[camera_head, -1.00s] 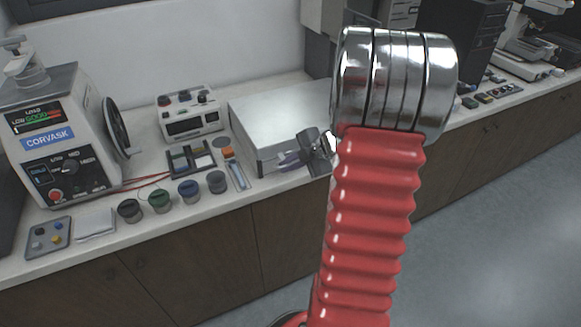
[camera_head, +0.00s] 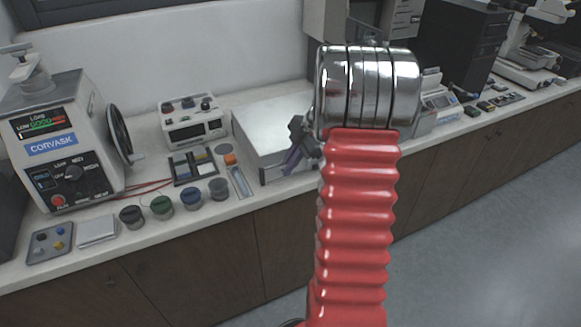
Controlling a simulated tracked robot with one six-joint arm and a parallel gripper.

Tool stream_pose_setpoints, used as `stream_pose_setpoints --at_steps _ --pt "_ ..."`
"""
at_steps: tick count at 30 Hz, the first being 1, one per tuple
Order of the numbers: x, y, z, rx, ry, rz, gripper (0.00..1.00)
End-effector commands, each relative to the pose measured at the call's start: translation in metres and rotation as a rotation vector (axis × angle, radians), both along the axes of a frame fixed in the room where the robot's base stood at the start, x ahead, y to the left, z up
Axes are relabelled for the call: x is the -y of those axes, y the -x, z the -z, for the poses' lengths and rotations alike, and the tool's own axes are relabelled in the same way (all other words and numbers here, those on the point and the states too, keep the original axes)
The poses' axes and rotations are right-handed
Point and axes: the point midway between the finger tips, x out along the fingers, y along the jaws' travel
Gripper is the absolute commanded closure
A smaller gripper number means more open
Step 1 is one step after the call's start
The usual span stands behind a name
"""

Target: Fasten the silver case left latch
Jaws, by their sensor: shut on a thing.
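The silver case (camera_head: 268,118) lies flat on the bench, its lid down, partly behind my arm. Its front face (camera_head: 270,172) is towards me. My gripper (camera_head: 289,167), with grey body and purple fingers, is at this front face, left of my red arm sleeve, and its fingers point down. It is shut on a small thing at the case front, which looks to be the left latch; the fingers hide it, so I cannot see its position. The right part of the case front is hidden behind my arm.
A mounting press (camera_head: 75,140) stands at the left. A control box (camera_head: 192,120), a dark tray (camera_head: 190,167) and several small jars (camera_head: 162,206) are left of the case. A narrow strip (camera_head: 239,182) lies close to its left. The bench front edge is near.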

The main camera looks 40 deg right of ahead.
Motion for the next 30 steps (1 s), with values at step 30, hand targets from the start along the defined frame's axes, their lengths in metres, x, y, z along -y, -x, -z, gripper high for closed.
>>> stream_pose_setpoints --at_steps 30 --pt "-0.0077 -0.0037 0.0011 -0.041 -0.028 -0.008 0.74"
